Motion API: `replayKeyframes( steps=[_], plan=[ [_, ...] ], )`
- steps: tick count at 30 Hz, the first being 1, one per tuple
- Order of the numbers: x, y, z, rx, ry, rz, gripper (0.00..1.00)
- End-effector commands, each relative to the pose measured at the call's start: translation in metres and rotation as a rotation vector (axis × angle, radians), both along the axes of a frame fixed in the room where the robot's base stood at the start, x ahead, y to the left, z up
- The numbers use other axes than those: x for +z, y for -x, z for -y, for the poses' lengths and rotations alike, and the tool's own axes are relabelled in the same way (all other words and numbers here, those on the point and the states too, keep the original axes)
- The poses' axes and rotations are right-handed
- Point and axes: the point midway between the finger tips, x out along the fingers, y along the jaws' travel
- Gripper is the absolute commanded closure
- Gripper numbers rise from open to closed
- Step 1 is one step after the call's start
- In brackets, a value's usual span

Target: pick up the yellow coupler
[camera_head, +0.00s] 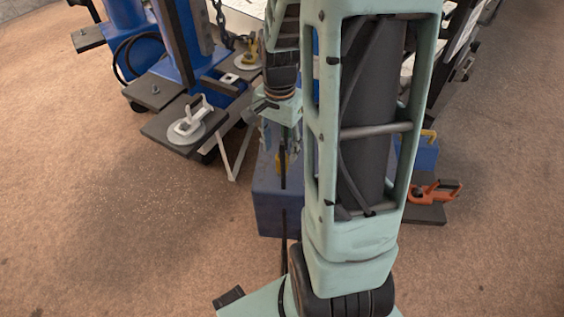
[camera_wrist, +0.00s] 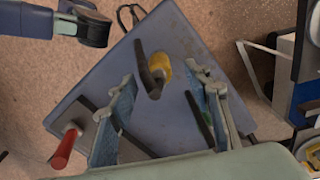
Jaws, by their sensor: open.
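The yellow coupler (camera_wrist: 164,66), a rounded yellow piece with a black bar across it, is on a blue-grey surface in the wrist view. My gripper (camera_wrist: 161,90) is open, its two fingers pointing toward the surface to the left and right of the coupler. No contact between finger and coupler shows. In the head view a bit of yellow (camera_head: 282,160) shows at the blue box (camera_head: 277,212), beneath my gripper (camera_head: 281,140); my arm hides much of this area.
A red handle (camera_wrist: 65,149) is on a dark plate at the surface's lower left. Blue equipment (camera_head: 180,40) with a white suction-cup-like piece (camera_head: 190,124) stands at the upper left. An orange clamp-like tool (camera_head: 434,192) is at the right. Brown floor is open at the lower left.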

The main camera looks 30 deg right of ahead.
Motion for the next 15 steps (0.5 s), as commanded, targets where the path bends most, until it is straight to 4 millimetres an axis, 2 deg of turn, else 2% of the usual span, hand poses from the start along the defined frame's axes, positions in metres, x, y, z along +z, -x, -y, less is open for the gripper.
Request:
replayKeyframes(
  steps=[5, 12, 15],
  plan=[
    [-0.015, 0.001, 0.001, 0.000, 0.000, -0.001, 0.55],
    [-0.050, 0.002, 0.003, 0.001, 0.001, -0.001, 0.55],
    [-0.054, 0.001, 0.003, 0.001, 0.001, 0.001, 0.55]
  ],
)
